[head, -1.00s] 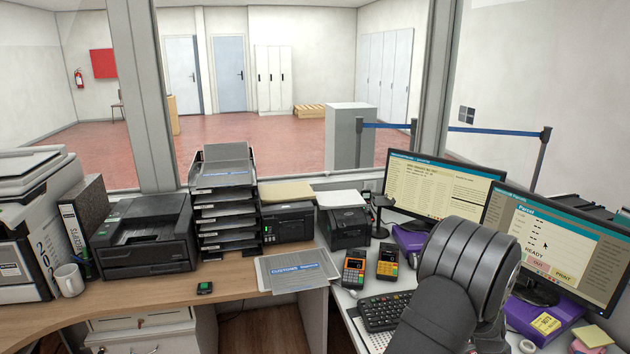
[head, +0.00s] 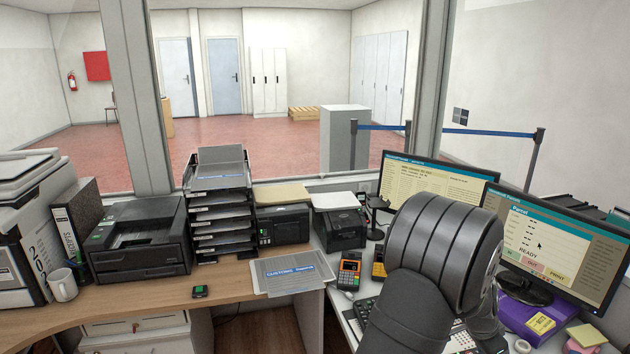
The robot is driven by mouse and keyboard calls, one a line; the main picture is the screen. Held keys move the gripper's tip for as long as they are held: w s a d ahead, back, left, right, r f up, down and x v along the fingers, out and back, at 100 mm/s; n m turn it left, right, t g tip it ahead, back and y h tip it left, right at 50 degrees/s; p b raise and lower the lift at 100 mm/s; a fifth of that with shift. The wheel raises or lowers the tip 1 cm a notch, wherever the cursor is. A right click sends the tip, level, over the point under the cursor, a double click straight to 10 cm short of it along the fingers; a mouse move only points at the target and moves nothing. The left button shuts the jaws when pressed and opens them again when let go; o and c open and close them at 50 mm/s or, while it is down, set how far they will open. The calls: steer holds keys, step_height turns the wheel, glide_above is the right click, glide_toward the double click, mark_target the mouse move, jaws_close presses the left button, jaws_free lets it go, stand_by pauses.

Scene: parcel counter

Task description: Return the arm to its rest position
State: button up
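My arm rises from the bottom edge of the head view, right of the middle. A thick dark grey joint of it stands in front of the desk and the monitors. My gripper is not in view, so I cannot see its fingers or whether it holds anything. The arm hides most of the keyboard (head: 364,309), part of the right card terminal (head: 378,264) and the lower part of the left monitor (head: 428,180).
The right monitor (head: 555,240) and a purple box (head: 528,318) stand right of the arm. The left card terminal (head: 348,273) and a customs folder (head: 292,273) lie to its left. A black printer (head: 137,240) and paper trays (head: 220,212) stand further left.

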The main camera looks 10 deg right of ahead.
steer(key=v, duration=0.9)
steer(key=x, duration=1.6)
steer(key=shift+d+f, duration=0.15)
steer(key=shift+f, duration=0.2)
steer(key=shift+d+r, duration=0.1)
steer(key=shift+d, duration=0.15)
steer(key=shift+a+r, duration=0.1)
steer(key=shift+r, duration=1.7)
